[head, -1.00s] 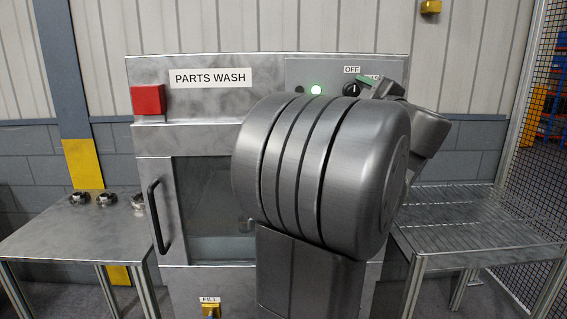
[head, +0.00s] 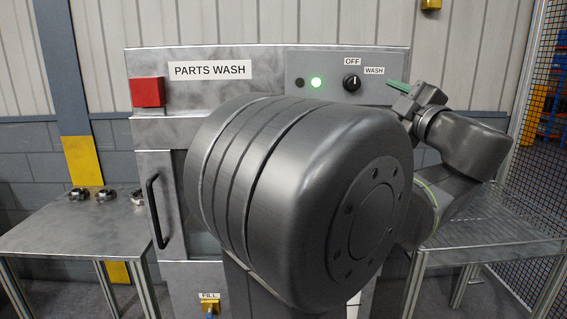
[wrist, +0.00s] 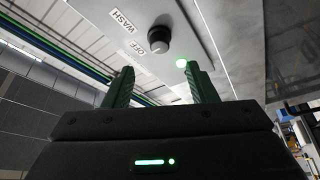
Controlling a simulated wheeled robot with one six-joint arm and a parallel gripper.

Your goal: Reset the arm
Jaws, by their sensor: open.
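My gripper (head: 396,86) is at the right end of the washer's control panel, to the right of the black knob (head: 351,83). In the wrist view my gripper (wrist: 159,86) shows two green fingers spread apart with nothing between them. The knob also shows in the wrist view (wrist: 160,40), beyond the fingers and apart from them. A green lamp (head: 316,82) is lit on the panel. My arm's large grey joint covers much of the washer's front in the head view.
The parts washer (head: 150,135) has a red box (head: 147,92) and a door with a black handle (head: 156,212). A left table (head: 80,235) holds several metal rings (head: 105,195). A slatted right table (head: 500,225) looks bare where visible. A mesh fence (head: 545,150) stands at far right.

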